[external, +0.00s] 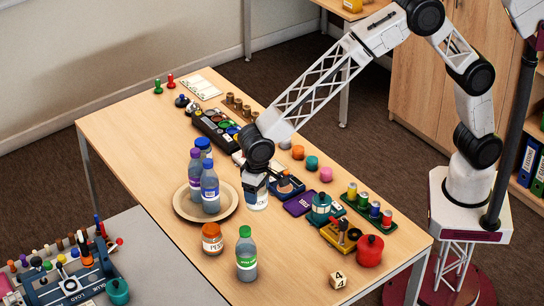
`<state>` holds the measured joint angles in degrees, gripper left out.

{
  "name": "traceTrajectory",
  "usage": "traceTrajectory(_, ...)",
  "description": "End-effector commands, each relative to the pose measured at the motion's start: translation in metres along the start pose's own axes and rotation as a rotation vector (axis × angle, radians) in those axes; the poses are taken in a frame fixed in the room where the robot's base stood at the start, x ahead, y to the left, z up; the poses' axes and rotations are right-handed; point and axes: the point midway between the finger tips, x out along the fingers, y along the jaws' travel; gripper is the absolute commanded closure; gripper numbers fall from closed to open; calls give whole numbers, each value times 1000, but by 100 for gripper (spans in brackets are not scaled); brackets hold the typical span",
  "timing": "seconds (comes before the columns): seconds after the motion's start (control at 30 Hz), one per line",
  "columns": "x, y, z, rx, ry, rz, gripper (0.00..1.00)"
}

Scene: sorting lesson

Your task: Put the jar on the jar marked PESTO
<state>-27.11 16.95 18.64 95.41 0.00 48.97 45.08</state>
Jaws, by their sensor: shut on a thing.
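My gripper (254,186) points down over the middle of the table, to the right of the round tray. It is shut on a small pale jar (258,202) with dark lettering; the gripper hides its top. I cannot tell whether the jar touches the table. An orange-brown jar with a pale label (212,240) stands upright nearer the front, below and left of my gripper. Its label is too small to read surely, so I cannot confirm which jar is marked PESTO.
A round tray (228,215) holds several capped bottles close to my gripper's left. A green-capped bottle (246,258) stands in front. The table's front left is clear.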

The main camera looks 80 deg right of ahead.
Motion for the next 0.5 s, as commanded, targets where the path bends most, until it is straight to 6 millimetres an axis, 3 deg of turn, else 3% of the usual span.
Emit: traceTrajectory(0.5, 7, -45, -46, 0, 0, 0, 61)
